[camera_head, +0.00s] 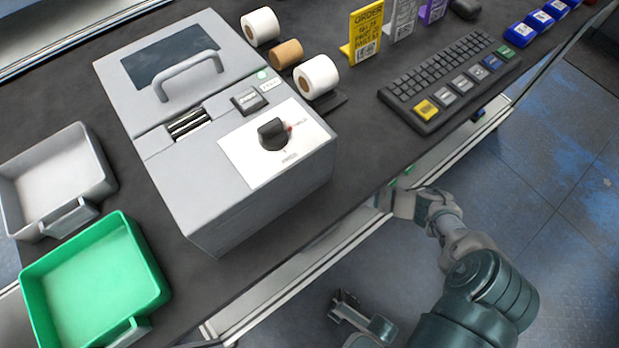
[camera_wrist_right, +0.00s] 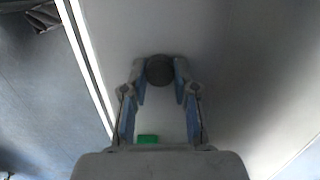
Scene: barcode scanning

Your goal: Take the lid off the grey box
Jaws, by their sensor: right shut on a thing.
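The grey box (camera_head: 250,190) stands on the dark table. Its lid (camera_head: 120,75), with a dark window and an arched handle (camera_head: 188,73), lies over the rear part of the box. My right gripper (camera_head: 392,199) is at the table's front edge, right of the box and apart from it. In the right wrist view its fingers (camera_wrist_right: 160,85) are closed around a dark round thing (camera_wrist_right: 160,69); I cannot tell what it is. A grey jointed part (camera_head: 362,318) at the bottom of the head view looks like my left gripper; its jaws are unclear.
A grey tray (camera_head: 105,183) and a green tray (camera_head: 160,297) stand left of the box. Paper rolls (camera_head: 317,75), a keyboard (camera_head: 405,93), a yellow sign (camera_head: 364,35) and blue bins (camera_head: 520,33) stand behind and to the right.

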